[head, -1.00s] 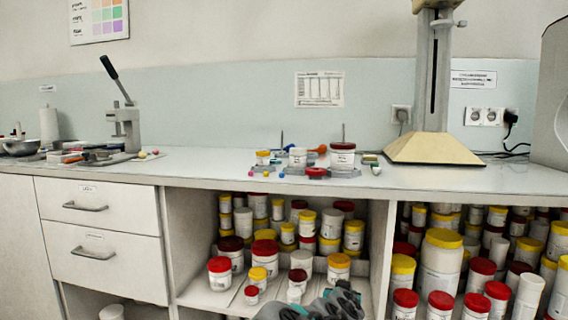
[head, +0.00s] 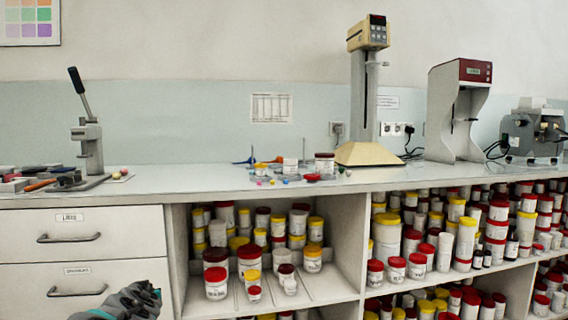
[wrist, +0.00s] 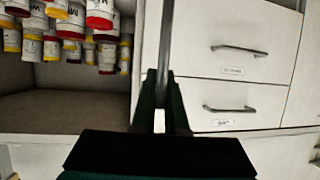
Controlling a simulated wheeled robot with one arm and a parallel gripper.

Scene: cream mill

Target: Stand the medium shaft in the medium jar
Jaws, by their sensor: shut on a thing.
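In the wrist view my gripper (wrist: 161,100) is shut on a thin grey shaft (wrist: 166,40), which runs up past the fingertips and out of the top of the picture. Its far end is out of view, and I cannot tell its size from this view. In the head view my arm shows at the lower left, in front of the drawers; the held shaft cannot be made out there. On the counter stand a small jar with a yellow band (head: 261,169), a mid-sized white jar (head: 290,166), likely the medium one, and a larger jar with a dark red band (head: 324,164).
Two thin upright rods (head: 304,151) stand near the jars, with small coloured items around. A stand with a cream base (head: 371,154) is to their right, a lever press (head: 88,150) far left. Shelves below hold many lidded jars. The counter (head: 190,178) left of the jars is clear.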

